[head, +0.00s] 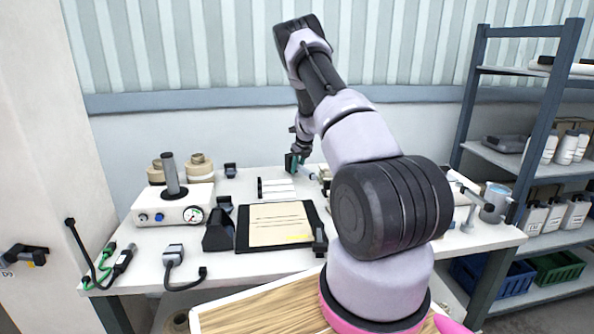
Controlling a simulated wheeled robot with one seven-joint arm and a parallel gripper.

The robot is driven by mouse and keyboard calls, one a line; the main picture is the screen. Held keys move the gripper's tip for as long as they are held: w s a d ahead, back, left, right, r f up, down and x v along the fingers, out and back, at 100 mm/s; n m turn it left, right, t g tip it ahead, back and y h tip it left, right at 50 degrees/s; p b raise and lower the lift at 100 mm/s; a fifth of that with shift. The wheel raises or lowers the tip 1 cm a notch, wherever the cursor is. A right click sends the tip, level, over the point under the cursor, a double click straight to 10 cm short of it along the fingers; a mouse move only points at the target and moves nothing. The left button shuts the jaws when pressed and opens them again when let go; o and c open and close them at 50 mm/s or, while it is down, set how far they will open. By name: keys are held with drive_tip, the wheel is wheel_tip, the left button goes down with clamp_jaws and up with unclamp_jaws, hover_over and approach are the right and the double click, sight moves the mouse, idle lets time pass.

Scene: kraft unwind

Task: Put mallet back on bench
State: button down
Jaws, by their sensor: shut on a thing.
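My gripper (300,153) is small in the head view, at the far middle of the white bench (228,272), pointing down. It is shut on what looks like the mallet, whose dark teal head (291,163) shows at the fingers' left. A short pale blue piece, perhaps its handle, runs down to the right. The mallet is over the bench's back part; I cannot tell whether it touches the top. My arm hides much of the bench's right half.
A clipboard (277,240) with paper lies mid-bench, with white strips (277,188) behind it. A white gauge box (174,205) and tan rolls (200,166) stand left. A metal cup (494,203) stands at the right end. A shelf rack (549,170) stands beyond. The bench's front-left has cables.

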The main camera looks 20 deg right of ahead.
drive_tip(key=shift+f, duration=0.45)
drive_tip(key=c, duration=0.7)
unclamp_jaws()
drive_tip(key=shift+f, duration=0.1)
